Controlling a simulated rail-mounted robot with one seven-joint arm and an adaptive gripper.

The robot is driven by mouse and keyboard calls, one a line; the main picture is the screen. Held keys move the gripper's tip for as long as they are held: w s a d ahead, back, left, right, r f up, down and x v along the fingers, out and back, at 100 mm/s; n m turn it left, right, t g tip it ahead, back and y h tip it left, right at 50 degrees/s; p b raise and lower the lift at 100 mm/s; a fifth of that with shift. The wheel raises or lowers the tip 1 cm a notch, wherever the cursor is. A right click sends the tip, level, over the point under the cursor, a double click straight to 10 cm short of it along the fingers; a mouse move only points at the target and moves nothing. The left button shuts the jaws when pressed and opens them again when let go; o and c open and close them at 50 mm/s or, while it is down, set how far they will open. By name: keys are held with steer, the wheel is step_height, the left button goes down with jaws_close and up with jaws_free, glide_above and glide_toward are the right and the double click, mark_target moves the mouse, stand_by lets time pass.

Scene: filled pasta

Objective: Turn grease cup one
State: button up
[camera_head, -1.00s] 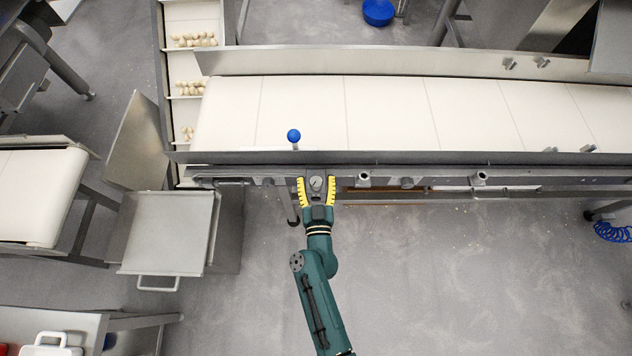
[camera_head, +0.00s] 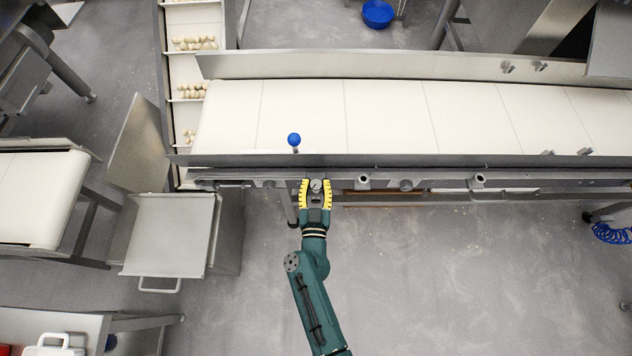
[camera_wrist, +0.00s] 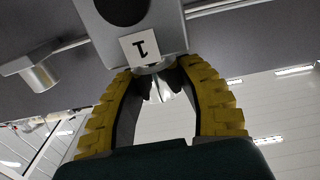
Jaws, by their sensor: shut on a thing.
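Grease cup one (camera_head: 316,184) is a small grey round cup on the front side rail of the conveyor. My gripper (camera_head: 316,186), with yellow ribbed fingers, is at the rail and shut on the cup. In the wrist view, my gripper (camera_wrist: 160,82) has its fingers bowed around the cup's metal stem, right below a white label (camera_wrist: 141,47) that reads 1. The fingertips hide much of the cup (camera_wrist: 155,70).
The conveyor belt (camera_head: 390,110) runs behind the rail (camera_head: 520,176). A blue knob (camera_head: 294,139) stands just left of my gripper. More round fittings (camera_head: 363,183) sit along the rail to the right. A metal-topped stand (camera_head: 170,235) is at the left.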

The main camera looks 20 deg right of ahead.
steer(key=shift+w+a+r+m+g+h+p, duration=0.1)
steer(key=shift+r+m+g+h+p, duration=0.05)
steer(key=shift+m+g+h+p, duration=0.55)
steer(key=shift+m+g+h, duration=0.6)
steer(key=shift+m+h, duration=0.2)
steer(key=shift+h, duration=0.4)
steer(key=m+g+h+b, duration=0.1)
steer(key=g+b, duration=0.1)
steer(key=f+m+g+h+b, duration=0.1)
steer(key=m+g+h+b, duration=0.1)
steer(key=shift+m+h, duration=0.3)
steer(key=m+g+h+b, duration=0.1)
steer(key=g+b, duration=0.1)
steer(key=b, duration=0.1)
steer(key=m+g+h+b, duration=0.1)
steer(key=m+g+b, duration=0.1)
steer(key=g+b, duration=0.1)
steer(key=shift+f+m+g+b, duration=0.2)
steer(key=shift+m+g+b, duration=0.1)
steer(key=shift+b, duration=0.45)
steer(key=m+g+b, duration=0.1)
steer(key=g+b, duration=0.1)
steer(key=b, duration=0.2)
steer(key=shift+r+m+g, duration=0.1)
steer(key=shift+m+g, duration=0.3)
steer(key=shift+r+m+g+b, duration=0.25)
steer(key=shift+m+g+b, duration=0.15)
steer(key=shift+g+b, duration=0.5)
steer(key=shift+r+b, duration=0.15)
steer(key=shift+b, duration=0.15)
